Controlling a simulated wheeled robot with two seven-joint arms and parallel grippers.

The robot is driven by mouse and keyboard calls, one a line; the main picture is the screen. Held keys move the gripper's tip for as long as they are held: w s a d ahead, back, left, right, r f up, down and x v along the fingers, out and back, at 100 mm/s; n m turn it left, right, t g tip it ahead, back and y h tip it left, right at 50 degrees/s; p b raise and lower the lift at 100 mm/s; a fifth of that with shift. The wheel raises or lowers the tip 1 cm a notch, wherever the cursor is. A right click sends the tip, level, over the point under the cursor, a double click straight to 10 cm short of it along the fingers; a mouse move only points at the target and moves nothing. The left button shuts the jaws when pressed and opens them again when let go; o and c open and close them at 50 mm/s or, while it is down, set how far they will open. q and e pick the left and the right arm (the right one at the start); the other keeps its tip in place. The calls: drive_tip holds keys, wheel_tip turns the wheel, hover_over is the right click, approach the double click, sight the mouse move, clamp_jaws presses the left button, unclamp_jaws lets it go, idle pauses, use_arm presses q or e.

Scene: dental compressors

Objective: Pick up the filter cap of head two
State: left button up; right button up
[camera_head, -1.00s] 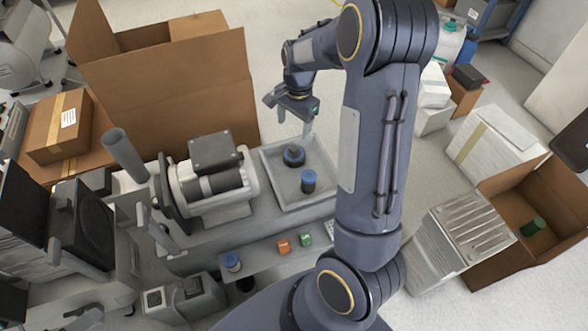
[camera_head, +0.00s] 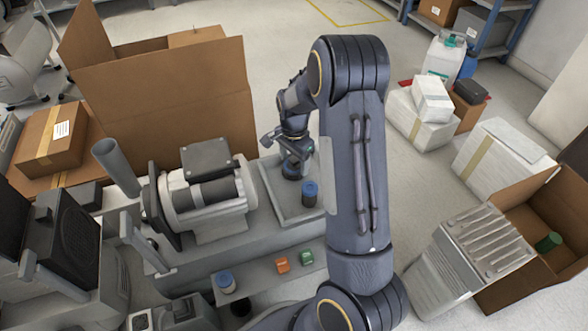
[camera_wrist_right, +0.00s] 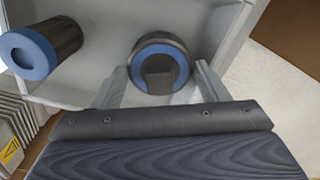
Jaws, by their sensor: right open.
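A round dark cap with a blue ring (camera_wrist_right: 160,50) sits in the grey tray (camera_wrist_right: 95,92); in the head view the cap (camera_head: 291,172) is partly hidden under my right gripper (camera_head: 292,158). The right gripper's open fingers (camera_wrist_right: 163,82) stand on either side of the cap's near part in the wrist view; I cannot tell whether they touch it. A dark cylinder with a blue top (camera_head: 310,193) stands in the same tray and shows at the left of the wrist view (camera_wrist_right: 62,38). No label shows which part belongs to head two. My left gripper is out of view.
A grey motor unit (camera_head: 205,190) stands left of the tray. On the ledge in front are a blue-topped part (camera_head: 225,282), an orange block (camera_head: 282,265) and a green block (camera_head: 306,257). A large open cardboard box (camera_head: 170,100) stands behind.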

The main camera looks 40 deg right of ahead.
drive_tip(key=shift+r, duration=0.1)
drive_tip(key=c, duration=0.6)
